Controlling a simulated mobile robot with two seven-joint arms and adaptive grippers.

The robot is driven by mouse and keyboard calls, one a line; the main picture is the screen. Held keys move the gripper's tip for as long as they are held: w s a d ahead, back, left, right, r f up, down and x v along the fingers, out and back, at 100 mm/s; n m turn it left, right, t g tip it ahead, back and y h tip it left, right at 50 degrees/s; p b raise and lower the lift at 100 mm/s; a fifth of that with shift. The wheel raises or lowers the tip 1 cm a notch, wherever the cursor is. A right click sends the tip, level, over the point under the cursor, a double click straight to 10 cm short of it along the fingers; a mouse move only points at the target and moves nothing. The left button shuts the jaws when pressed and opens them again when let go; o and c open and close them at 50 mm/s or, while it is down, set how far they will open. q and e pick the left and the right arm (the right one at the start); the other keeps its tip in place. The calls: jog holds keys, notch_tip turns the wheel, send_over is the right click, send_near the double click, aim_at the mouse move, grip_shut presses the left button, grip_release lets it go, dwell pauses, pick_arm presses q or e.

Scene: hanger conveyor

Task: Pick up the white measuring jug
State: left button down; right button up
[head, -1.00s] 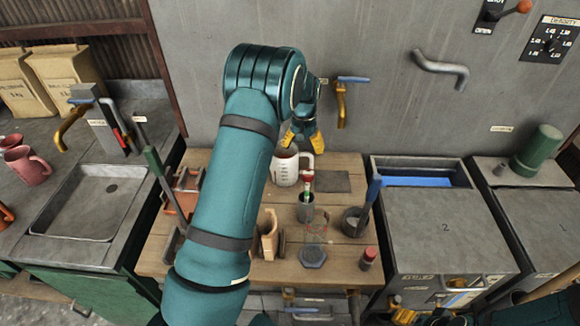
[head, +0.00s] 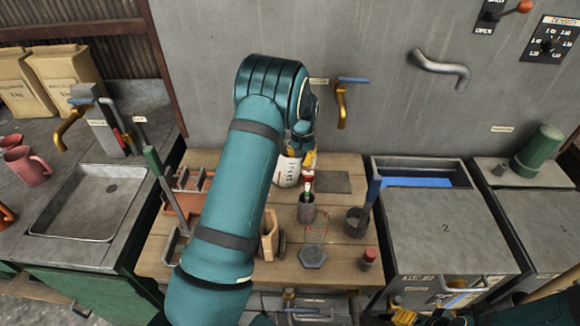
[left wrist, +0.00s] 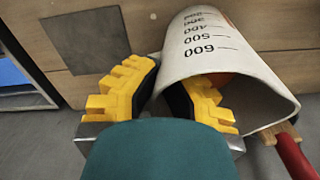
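The white measuring jug (head: 286,172) stands on the wooden bench, partly behind my left gripper (head: 303,158). In the left wrist view the jug (left wrist: 215,40) shows its dark scale marks and open mouth, close to the camera. My left gripper's yellow fingers (left wrist: 165,90) straddle the jug's wall, one outside and one within the mouth. Their tips come together at the wall and look closed on it. The jug's handle is hidden. My right gripper (head: 402,314) shows only as yellow parts at the bottom edge; its opening cannot be made out.
A metal cup (head: 306,212) holding a red-topped tool stands just in front of the jug. A dark pot (head: 354,222) with a blue-handled tool is to its right. A grey flat plate (head: 333,182) lies beside the jug. A tap (head: 341,100) projects from the wall behind.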

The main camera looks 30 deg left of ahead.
pick_arm(q)
jog(key=shift+r, duration=0.15)
notch_tip(320, 180, up, 9)
jog(key=shift+w+f, duration=0.1)
jog(key=shift+f, duration=0.1)
jog(key=shift+r+p, duration=0.3)
jog(key=shift+r, duration=0.4)
